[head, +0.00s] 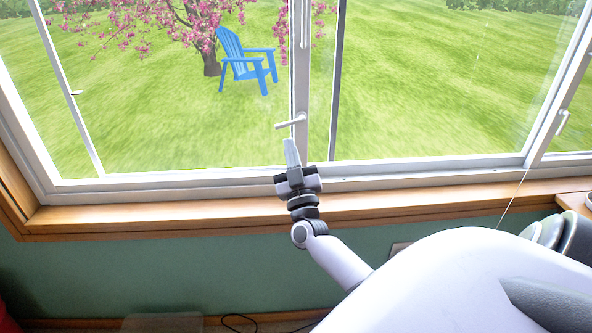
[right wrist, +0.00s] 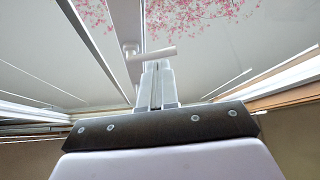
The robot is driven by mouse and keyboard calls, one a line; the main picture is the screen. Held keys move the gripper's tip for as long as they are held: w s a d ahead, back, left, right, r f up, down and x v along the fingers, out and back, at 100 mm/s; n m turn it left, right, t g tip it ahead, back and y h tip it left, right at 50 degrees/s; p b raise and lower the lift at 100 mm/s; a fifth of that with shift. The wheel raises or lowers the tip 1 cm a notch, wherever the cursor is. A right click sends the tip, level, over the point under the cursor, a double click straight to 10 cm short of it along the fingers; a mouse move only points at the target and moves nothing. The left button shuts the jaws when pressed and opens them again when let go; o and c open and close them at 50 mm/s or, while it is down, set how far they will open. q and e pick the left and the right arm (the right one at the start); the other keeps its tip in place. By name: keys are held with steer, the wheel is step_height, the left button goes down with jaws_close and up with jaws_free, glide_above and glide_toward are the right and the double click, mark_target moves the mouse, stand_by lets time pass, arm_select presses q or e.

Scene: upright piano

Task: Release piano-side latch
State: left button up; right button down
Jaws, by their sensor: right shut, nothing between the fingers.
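A white lever latch (head: 290,122) sits on the window's middle upright in the head view, its lever pointing left and tilted slightly down. In the right wrist view the latch (right wrist: 151,54) lies just beyond my fingertips. My right gripper (head: 289,141) points up at the latch from just below it. Its fingers (right wrist: 157,66) are together with nothing between them. Whether the tips touch the lever I cannot tell. A second white latch (head: 562,121) is on the frame at the far right. Which latch is piano-side is unclear, as no piano is clearly visible. My left gripper is not in view.
The wooden window sill (head: 190,213) runs below the frame, under my right wrist. A thin cord (head: 513,197) hangs at the right. A blue chair (head: 246,62) and a blossoming tree stand outside, beyond the glass. A dark cable lies on the floor.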

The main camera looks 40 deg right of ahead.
mark_target(290, 123)
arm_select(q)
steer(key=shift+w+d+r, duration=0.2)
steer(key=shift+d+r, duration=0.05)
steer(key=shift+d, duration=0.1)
arm_select(e)
steer(key=x, duration=0.3)
steer(key=shift+w, duration=0.1)
